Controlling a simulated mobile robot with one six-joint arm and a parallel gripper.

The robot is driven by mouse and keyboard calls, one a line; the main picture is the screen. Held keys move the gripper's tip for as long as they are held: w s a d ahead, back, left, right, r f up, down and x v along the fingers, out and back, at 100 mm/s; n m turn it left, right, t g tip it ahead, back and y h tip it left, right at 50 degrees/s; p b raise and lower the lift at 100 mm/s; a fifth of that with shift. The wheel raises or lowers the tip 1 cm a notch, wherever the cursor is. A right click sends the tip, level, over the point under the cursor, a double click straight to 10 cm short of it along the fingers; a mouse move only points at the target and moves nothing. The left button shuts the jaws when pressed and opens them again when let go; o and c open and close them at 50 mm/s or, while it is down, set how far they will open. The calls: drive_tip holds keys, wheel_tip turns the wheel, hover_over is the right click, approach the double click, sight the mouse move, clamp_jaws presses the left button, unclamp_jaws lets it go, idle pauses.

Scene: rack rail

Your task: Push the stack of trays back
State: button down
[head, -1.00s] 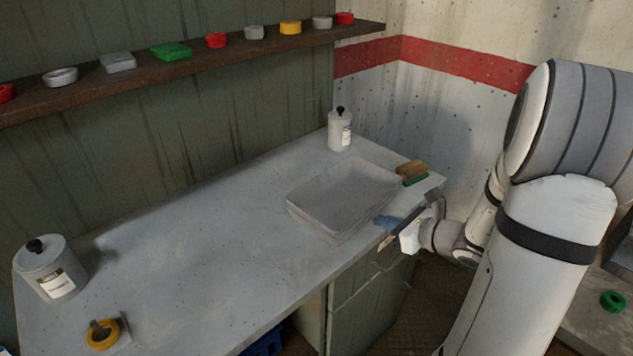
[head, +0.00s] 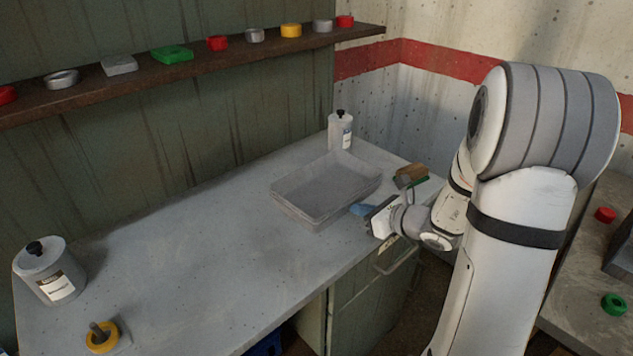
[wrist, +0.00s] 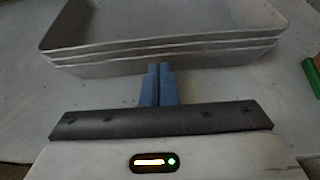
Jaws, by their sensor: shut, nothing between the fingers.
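The stack of grey trays (head: 318,190) sits on the grey worktop, right of its middle, a little away from the back wall. In the wrist view the stack (wrist: 160,45) shows several nested rims across the top of the picture. My gripper (head: 362,209) is at the stack's front right side, low over the worktop. Its blue fingers (wrist: 158,84) are shut together with nothing between them. Their tips point at the near wall of the stack and are at or very close to it; I cannot tell whether they touch.
A white bottle (head: 340,130) with a black cap stands behind the stack. A brush (head: 410,176) in brown and green lies to the right. A lidded canister (head: 50,272) and a yellow ring on a peg (head: 102,338) stand far left. The worktop's middle is clear.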

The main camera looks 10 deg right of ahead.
sight(310, 180)
drive_tip(key=shift+w+a, duration=0.65)
drive_tip(key=shift+w, duration=0.2)
drive_tip(key=shift+w+a, duration=0.65)
drive_tip(key=shift+w, duration=0.2)
drive_tip(key=shift+w+a+b, duration=0.3)
drive_tip(key=shift+w+a, duration=0.85)
drive_tip(key=shift+w, duration=0.35)
drive_tip(key=shift+w+a+b, duration=0.3)
drive_tip(key=shift+w+a, duration=0.8)
drive_tip(key=shift+w, duration=0.4)
drive_tip(key=shift+w+a+b, duration=0.3)
drive_tip(key=shift+w+a, duration=0.85)
drive_tip(key=shift+w, duration=0.35)
drive_tip(key=shift+p+v, duration=0.6)
drive_tip(key=shift+v, duration=3.3)
drive_tip(key=shift+w+r, duration=0.1)
